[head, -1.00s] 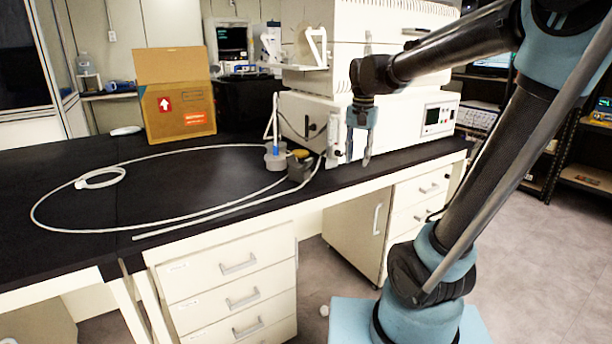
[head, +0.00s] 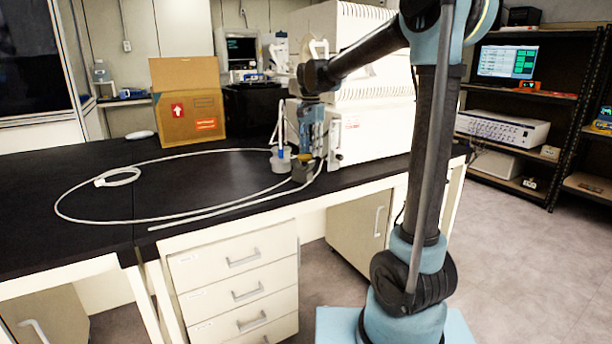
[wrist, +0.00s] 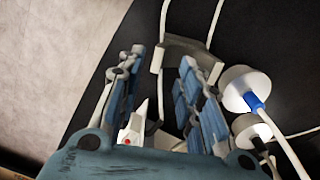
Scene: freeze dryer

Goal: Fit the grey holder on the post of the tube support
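A dark grey block, which looks like the grey holder (head: 303,173), sits near the counter's front edge with the pale tubing running at it. It shows as a notched grey piece in the wrist view (wrist: 187,50). My gripper (head: 307,153) points down just above it. In the wrist view my gripper (wrist: 163,55) has its two fingers apart, the right one overlapping the holder; I cannot tell whether they touch it. A round pale base with a blue part and thin upright rod, apparently the tube support (head: 281,160), stands just left; it also shows in the wrist view (wrist: 240,85).
White tubing (head: 90,218) loops across the black counter (head: 190,185). A cardboard box (head: 188,105) stands at the back left. The large white freeze dryer (head: 370,130) is right behind my gripper. The counter inside the tubing loop is clear.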

